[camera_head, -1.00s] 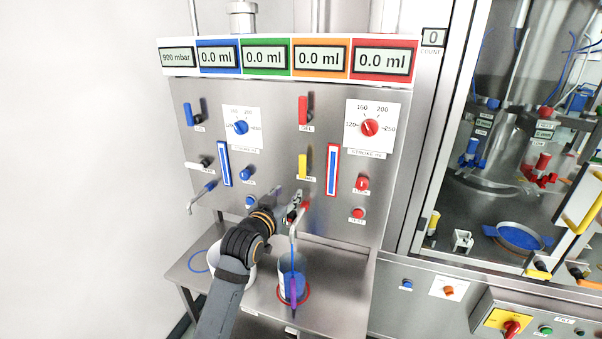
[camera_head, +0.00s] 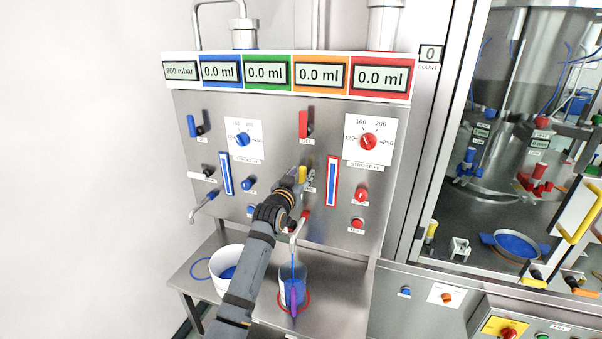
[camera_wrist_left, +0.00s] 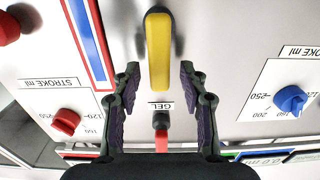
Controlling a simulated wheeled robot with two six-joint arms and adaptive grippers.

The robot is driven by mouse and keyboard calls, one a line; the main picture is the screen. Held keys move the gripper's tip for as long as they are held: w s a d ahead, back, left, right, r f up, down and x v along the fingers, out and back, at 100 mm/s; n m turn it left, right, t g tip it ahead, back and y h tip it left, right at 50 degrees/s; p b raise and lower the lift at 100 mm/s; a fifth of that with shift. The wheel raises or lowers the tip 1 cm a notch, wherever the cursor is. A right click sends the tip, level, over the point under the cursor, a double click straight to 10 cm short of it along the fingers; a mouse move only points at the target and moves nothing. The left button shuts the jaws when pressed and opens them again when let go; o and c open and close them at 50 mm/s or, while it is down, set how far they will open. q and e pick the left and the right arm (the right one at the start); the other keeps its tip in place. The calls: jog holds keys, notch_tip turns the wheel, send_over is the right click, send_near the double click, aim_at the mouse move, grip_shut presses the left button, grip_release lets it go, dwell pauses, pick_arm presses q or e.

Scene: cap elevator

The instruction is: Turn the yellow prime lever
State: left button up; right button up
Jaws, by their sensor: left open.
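The yellow prime lever (camera_head: 303,172) is on the steel panel, below the red GEL lever (camera_head: 303,124), and hangs straight down. My left gripper (camera_head: 302,181) is in front of the panel at the yellow lever and partly covers its lower end. In the left wrist view, which looks upside down, the yellow lever (camera_wrist_left: 159,50) lies between the lines of the two open fingers (camera_wrist_left: 159,72). Neither finger visibly touches it. The red GEL lever (camera_wrist_left: 161,133) shows lower between the fingers. My right gripper is not in view.
A red-framed gauge (camera_head: 332,181) stands just right of the yellow lever. Red (camera_head: 368,141) and blue (camera_head: 242,139) stroke dials flank it. Below are a spout (camera_head: 295,230), a beaker of blue liquid (camera_head: 294,291) and a white bucket (camera_head: 228,262).

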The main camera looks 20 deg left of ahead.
pick_arm(q)
grip_shut()
jog(key=shift+a, duration=0.1)
dwell(0.4)
jog(key=a+f+n+p, duration=0.4)
jog(key=n+p, duration=0.3)
jog(key=n, duration=1.1)
jog(key=shift+a+f, duration=0.2)
jog(key=shift+f, duration=0.2)
dwell(0.3)
